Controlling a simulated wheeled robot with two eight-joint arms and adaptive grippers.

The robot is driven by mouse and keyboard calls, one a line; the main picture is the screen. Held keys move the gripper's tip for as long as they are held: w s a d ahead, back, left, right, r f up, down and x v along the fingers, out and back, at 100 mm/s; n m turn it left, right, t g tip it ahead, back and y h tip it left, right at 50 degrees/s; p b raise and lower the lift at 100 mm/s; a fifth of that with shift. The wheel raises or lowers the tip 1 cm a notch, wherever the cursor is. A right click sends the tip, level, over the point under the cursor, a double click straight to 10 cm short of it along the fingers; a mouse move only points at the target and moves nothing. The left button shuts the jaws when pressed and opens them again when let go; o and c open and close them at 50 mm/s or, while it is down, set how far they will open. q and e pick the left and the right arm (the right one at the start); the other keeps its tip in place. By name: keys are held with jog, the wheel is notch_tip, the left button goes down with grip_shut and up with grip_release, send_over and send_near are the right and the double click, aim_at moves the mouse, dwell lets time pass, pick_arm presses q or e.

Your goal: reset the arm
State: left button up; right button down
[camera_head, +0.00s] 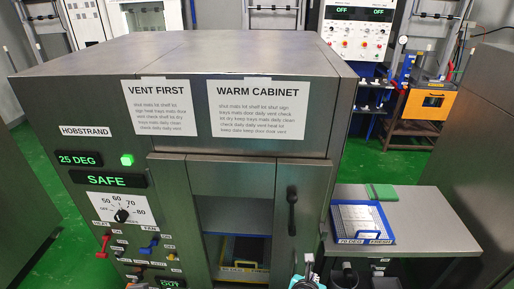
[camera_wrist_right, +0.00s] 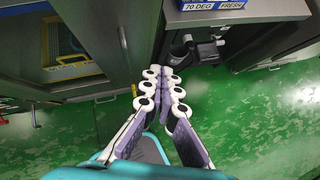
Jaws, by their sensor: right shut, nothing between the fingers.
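My right gripper (camera_wrist_right: 165,72) points down and forward in the right wrist view, its two fingers together with nothing between them. In the head view only a small teal and white part of it (camera_head: 307,272) shows at the bottom edge, in front of the cabinet's right side. My left gripper is not in view. The steel warm cabinet (camera_head: 185,55) fills the middle of the head view. Its front opening shows a tray with a yellow handle (camera_head: 243,268) low inside; the tray also shows in the right wrist view (camera_wrist_right: 75,63).
A door panel with a black handle (camera_head: 292,210) stands right of the opening. Dial and coloured levers (camera_head: 122,215) are at left, under displays reading 25 DEG and SAFE. A side table (camera_head: 430,225) holds a blue tray (camera_head: 387,238) marked 70 DEG FRESH. Green floor lies below the gripper.

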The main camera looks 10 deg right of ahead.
jog(key=s+a+r+m+y, duration=0.1)
jog(key=r+m, duration=0.3)
jog(key=m, duration=1)
jog(key=s+a+r+m+y, duration=0.1)
jog(key=a+r+m+y, duration=0.2)
jog(key=m, duration=1.1)
jog(key=shift+s+a+r+m+y, duration=0.15)
jog(key=shift+a+r+m+y, duration=0.25)
jog(key=shift+y, duration=0.1)
